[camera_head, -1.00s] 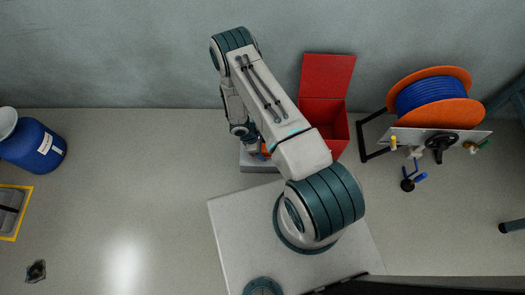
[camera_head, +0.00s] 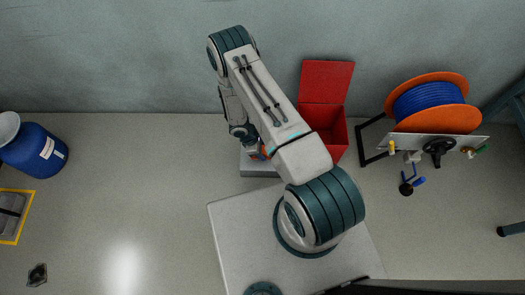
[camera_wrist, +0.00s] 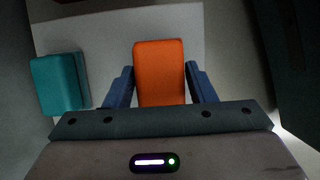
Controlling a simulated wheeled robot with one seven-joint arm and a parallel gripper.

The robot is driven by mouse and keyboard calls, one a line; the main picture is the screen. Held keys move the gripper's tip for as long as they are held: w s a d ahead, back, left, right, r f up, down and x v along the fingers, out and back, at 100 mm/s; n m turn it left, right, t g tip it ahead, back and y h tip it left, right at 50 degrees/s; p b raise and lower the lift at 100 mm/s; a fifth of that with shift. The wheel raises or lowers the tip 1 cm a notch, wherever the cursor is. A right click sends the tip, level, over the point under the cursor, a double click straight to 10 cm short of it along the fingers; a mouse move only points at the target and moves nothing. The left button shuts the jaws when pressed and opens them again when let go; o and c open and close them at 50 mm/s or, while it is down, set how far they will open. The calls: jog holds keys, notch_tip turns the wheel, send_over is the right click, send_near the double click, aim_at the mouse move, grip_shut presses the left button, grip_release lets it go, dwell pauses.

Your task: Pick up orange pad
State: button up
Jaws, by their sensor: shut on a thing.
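The orange pad (camera_wrist: 160,75) stands between the two blue fingers of my gripper (camera_wrist: 162,84) in the wrist view. The fingers are shut on its sides. A sliver of the pad (camera_head: 263,153) shows beside my gripper (camera_head: 256,154) in the head view, low over a pale grey block (camera_head: 258,170). My arm hides most of the pad there. I cannot tell whether the pad still touches the surface under it.
A teal block (camera_wrist: 62,84) sits left of the pad on the pale surface (camera_wrist: 105,38). An open red bin (camera_head: 338,138) stands right of my gripper, and a blue cable reel with orange flanges (camera_head: 430,97) farther right. A blue drum (camera_head: 35,152) stands far left. The floor between is clear.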

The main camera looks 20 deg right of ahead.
jog(key=s+d+r+p, duration=0.2)
jog(key=s+d+r, duration=0.5)
jog(key=s+r, duration=0.1)
jog(key=shift+s+d, duration=0.25)
jog(key=shift+s, duration=0.15)
dwell(0.6)
jog(key=shift+w, duration=0.1)
dwell(0.7)
